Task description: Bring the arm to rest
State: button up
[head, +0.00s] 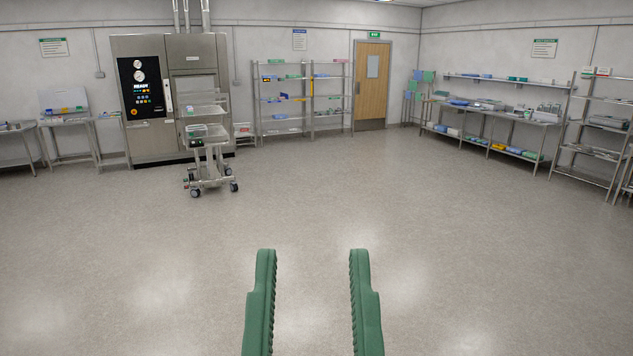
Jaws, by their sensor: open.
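My gripper (312,262) shows at the bottom centre of the head view. Its two green ribbed fingers point forward and stand wide apart. It is open, and nothing is between the fingers. The fingers show over bare floor and touch nothing that I can see. The rest of my arm is out of view.
The grey floor (400,215) is clear across the middle. A wheeled trolley (209,166) stands before a steel washer (150,95) at the back left. Shelving racks (283,98) and a wooden door (371,88) line the back wall. A long bench (490,115) stands at right.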

notch_tip(320, 180, up, 14)
jog(key=p, duration=1)
jog(key=shift+r, duration=0.2)
